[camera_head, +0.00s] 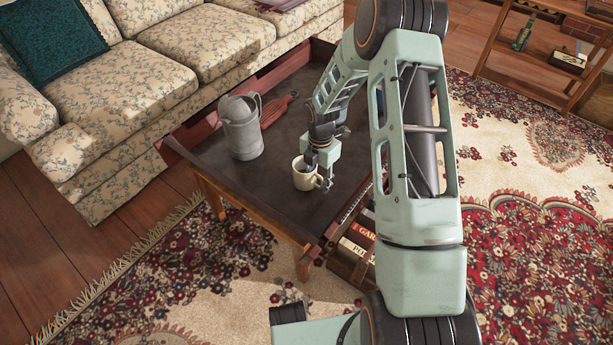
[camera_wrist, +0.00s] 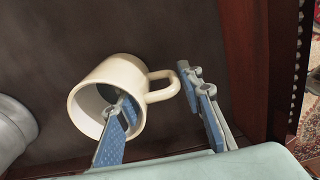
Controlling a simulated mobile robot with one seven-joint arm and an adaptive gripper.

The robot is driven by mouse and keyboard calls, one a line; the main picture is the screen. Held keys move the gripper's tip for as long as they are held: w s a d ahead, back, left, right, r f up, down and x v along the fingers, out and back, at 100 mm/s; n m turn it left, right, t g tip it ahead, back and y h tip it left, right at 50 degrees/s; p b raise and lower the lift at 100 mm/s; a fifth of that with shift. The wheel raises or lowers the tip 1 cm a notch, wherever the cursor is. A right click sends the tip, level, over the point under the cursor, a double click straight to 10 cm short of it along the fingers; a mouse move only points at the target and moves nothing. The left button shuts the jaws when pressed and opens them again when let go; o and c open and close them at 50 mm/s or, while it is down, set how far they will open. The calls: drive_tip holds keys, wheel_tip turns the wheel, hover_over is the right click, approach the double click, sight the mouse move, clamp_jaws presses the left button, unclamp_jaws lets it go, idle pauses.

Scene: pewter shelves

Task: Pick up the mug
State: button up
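The cream mug (camera_head: 302,180) stands upright on the dark tabletop near the table's front right edge. In the wrist view the mug (camera_wrist: 122,74) has its handle pointing right. My gripper (camera_head: 323,172) is low over the mug and open. In the wrist view my gripper (camera_wrist: 156,88) has its left finger reaching into the mug's mouth, and its right finger is outside, just right of the handle. The mug's wall and handle lie between the two fingers. I cannot tell whether either finger touches it.
A grey metal watering can (camera_head: 242,135) stands left of the mug, with a dark red object (camera_head: 277,110) behind it. The table (camera_head: 262,196) has a raised rim at the right. Books (camera_head: 356,240) sit below that edge. A floral sofa (camera_head: 130,85) lies behind.

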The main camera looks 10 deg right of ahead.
clamp_jaws()
drive_tip(key=shift+r+p, duration=0.35)
drive_tip(key=shift+r, duration=0.25)
wheel_tip(320, 180, up, 2)
drive_tip(key=shift+r+p, duration=0.25)
drive_tip(key=shift+p, duration=0.45)
drive_tip(key=w+d+r+p, duration=0.3)
drive_tip(key=w+d+r, duration=0.4)
drive_tip(key=w, duration=0.5)
wheel_tip(320, 180, up, 2)
drive_tip(key=shift+d+r+p, duration=0.15)
drive_tip(key=shift+r+p, duration=0.05)
drive_tip(key=shift+p, duration=0.2)
